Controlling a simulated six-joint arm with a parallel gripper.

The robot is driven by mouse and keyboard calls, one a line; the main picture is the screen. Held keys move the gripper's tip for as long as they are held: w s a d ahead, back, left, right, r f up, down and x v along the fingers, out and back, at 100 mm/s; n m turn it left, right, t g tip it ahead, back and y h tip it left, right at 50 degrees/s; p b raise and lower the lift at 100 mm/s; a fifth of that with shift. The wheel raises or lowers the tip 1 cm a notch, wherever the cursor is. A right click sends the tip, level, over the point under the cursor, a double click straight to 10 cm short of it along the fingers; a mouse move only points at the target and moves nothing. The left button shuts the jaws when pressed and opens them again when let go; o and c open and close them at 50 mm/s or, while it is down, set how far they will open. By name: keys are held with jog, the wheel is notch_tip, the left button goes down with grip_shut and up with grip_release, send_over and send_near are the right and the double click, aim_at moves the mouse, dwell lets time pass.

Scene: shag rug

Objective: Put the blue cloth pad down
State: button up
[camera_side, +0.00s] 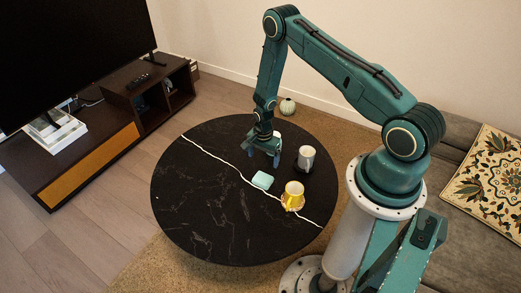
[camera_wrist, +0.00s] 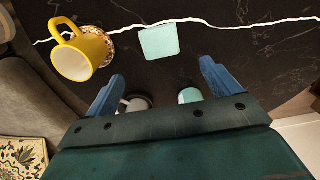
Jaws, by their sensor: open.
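The blue cloth pad (camera_side: 262,180) is a small pale blue-green square lying flat on the round black table (camera_side: 210,220), beside the white line. In the wrist view the pad (camera_wrist: 159,42) lies beyond my fingertips, and nothing covers it. My gripper (camera_side: 264,157) is above the table, on the far side of the pad in the side view. Its two blue fingers (camera_wrist: 161,75) are spread wide in the wrist view, with nothing between them. The gripper is apart from the pad.
A yellow mug (camera_side: 293,194) stands on a patterned coaster (camera_wrist: 107,44) near the pad. A grey mug (camera_side: 306,157) and a pale blue-green cup (camera_wrist: 190,95) stand close to my gripper. The table's left and front areas are clear.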

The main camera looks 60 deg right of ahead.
jog(key=shift+r, duration=0.1)
dwell(0.3)
jog(key=w+a+r+n+t, duration=0.1)
jog(key=a+r+n, duration=0.15)
jog(key=r, duration=0.85)
jog(key=a+r+n+t, duration=0.1)
jog(key=a+r+n, duration=0.15)
jog(key=r, duration=0.85)
jog(key=w+a+r+n+t, duration=0.1)
jog(key=a+r+n, duration=0.15)
jog(key=r, duration=0.85)
jog(key=s+a+r+n+t, duration=0.1)
jog(key=s+a+r+n, duration=0.15)
jog(key=s+r, duration=0.35)
jog(key=s+a+r+n, duration=0.2)
jog(key=s+r+n, duration=0.15)
jog(key=r, duration=0.45)
jog(key=s+a+r+n, duration=0.1)
jog(key=s+r+n, duration=0.1)
jog(key=s, duration=0.5)
jog(key=s+a+r+n+t, duration=0.1)
jog(key=s+a+r+n, duration=0.1)
jog(key=s, duration=0.5)
jog(key=shift+s+t, duration=0.2)
jog(key=shift+t, duration=0.1)
jog(key=shift+a+n, duration=0.1)
jog(key=shift+n, duration=0.15)
